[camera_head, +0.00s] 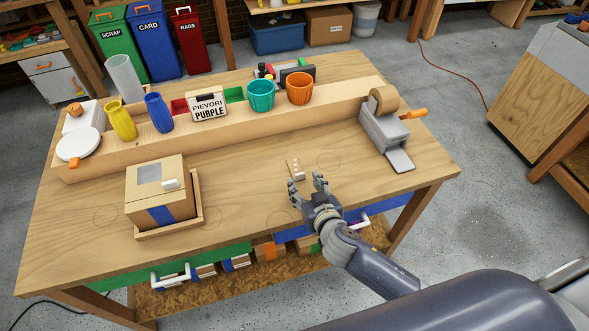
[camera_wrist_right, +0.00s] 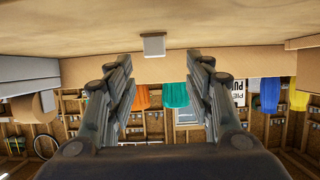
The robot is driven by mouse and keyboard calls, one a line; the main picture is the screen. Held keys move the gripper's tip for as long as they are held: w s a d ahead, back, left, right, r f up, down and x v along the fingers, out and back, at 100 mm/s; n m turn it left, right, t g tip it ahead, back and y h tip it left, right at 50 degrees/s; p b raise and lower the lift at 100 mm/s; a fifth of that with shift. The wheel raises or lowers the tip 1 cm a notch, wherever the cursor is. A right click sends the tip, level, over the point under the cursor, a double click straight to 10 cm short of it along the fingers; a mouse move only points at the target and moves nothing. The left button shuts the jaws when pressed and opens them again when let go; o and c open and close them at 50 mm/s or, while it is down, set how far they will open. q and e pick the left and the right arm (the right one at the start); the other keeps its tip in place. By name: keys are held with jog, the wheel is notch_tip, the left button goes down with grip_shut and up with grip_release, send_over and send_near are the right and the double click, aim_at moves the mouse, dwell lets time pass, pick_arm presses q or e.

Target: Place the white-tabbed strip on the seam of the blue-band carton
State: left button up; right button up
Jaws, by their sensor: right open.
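The blue-band carton (camera_head: 171,201) sits on a wooden tray (camera_head: 170,232) at the left of the bench, a blue band on its front. A grey patch and a small white piece show on its top; I cannot make out the seam. The small pale strip (camera_head: 293,164) lies flat on the bench right of centre, with its white tab (camera_head: 298,176) at the near end. My right gripper (camera_head: 309,186) is open and empty, just in front of the strip. In the right wrist view the white tab (camera_wrist_right: 153,45) shows ahead between the spread fingers (camera_wrist_right: 160,85). My left gripper is not in view.
A raised wooden shelf (camera_head: 230,128) runs along the bench's back, holding cups, a PIEVORI PURPLE sign (camera_head: 208,105) and a white round-topped item (camera_head: 78,145). A tape dispenser (camera_head: 385,130) stands at the right. The bench between carton and strip is clear.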

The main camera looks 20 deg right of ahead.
aim_at(300, 174)
jog(key=shift+w+f, duration=0.15)
jog(key=shift+w, duration=0.35)
jog(key=shift+w+d+f, duration=0.1)
jog(key=shift+w, duration=0.15)
jog(key=shift+p+x, duration=0.7)
jog(key=shift+x, duration=1.6)
jog(key=shift+s+d+f, duration=0.15)
jog(key=c, duration=0.8)
jog(key=shift+c, duration=0.4)
